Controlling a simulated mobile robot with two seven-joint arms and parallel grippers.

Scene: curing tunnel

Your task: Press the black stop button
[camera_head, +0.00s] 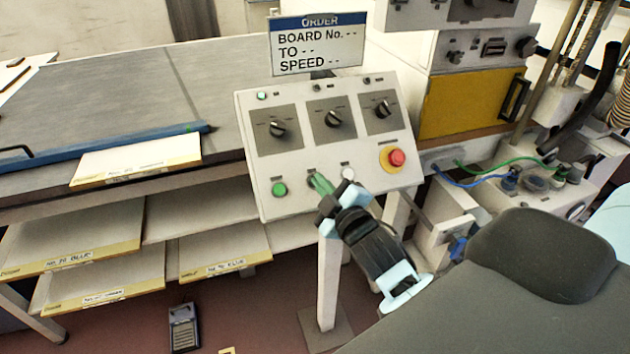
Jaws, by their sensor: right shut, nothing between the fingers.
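The light grey control panel (300,150) stands on a post in the middle of the view. Its lower row has a green button (279,189) at the left, a white button (348,173) and a red mushroom button on a yellow ring (396,157) at the right. I cannot make out the black stop button; the fingertips cover part of that row. Whether they touch the panel, I cannot tell. My left gripper is not in view.
Three rotary knobs (333,118) sit above the buttons, and an order sign (318,45) stands over the panel. A conveyor table (110,90) with shelved boards is at left. Machinery with blue and green cables (470,183) is at right. A foot pedal (184,328) lies on the floor.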

